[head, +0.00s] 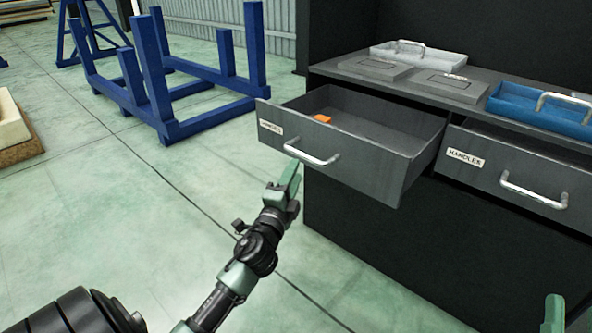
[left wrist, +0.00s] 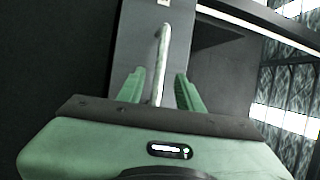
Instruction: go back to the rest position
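My left gripper (head: 290,185) is just in front of and below the metal handle (head: 312,155) of the pulled-out left drawer (head: 370,165). In the left wrist view its two green fingers (left wrist: 158,92) stand apart, with the handle (left wrist: 163,45) showing between and beyond them. I cannot tell whether they touch it. A small part of my right gripper (head: 553,312) shows at the bottom right edge of the head view; its fingertips cannot be made out as open or shut.
An orange block (head: 322,118) lies in the open drawer. A second drawer (head: 510,180) is to its right. A grey tray (head: 418,57) and a blue tray (head: 540,107) stand on the cabinet top. Blue trestle frames (head: 190,127) stand behind left.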

